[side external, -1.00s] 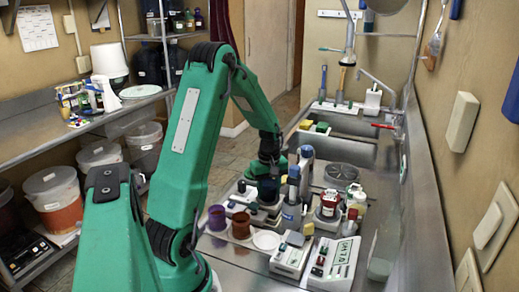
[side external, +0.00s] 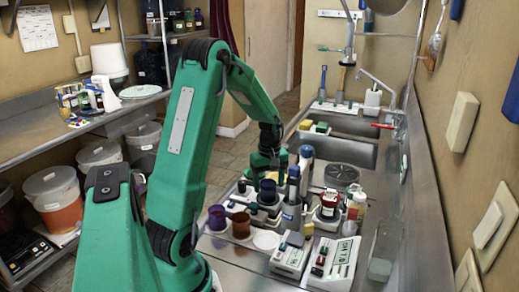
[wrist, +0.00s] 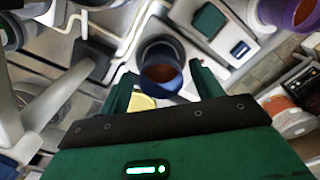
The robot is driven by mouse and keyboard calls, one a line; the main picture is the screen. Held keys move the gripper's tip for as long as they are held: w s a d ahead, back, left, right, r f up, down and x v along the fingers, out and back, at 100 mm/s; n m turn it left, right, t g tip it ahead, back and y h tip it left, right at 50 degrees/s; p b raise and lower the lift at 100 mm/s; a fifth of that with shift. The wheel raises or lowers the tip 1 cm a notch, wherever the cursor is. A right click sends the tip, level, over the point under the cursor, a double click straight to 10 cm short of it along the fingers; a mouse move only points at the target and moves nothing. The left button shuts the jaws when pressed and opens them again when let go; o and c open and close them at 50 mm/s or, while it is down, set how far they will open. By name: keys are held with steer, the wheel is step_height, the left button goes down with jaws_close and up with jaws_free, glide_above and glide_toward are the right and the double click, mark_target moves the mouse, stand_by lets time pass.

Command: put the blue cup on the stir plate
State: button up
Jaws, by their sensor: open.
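The dark blue cup (side external: 267,190) stands upright among the bench devices, below my gripper (side external: 268,168). In the wrist view the blue cup (wrist: 160,58) shows from above with a brownish inside. It lies between and just beyond the open green fingers of my gripper (wrist: 164,80), which hold nothing. Under the cup is a low white device with a dark top (side external: 259,216), likely the stir plate. The cup seems to rest on it, but its base is partly hidden and I cannot be sure.
A purple cup (side external: 217,217) and a brown-orange cup (side external: 241,225) stand at the front left beside a white dish (side external: 266,240). A blue-grey upright instrument (side external: 293,200) stands close right of the blue cup. White button boxes (side external: 334,262) fill the front. The sink lies behind.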

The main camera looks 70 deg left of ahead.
step_height(320, 180, up, 9)
steer(key=shift+r, duration=0.15)
stand_by(1.2)
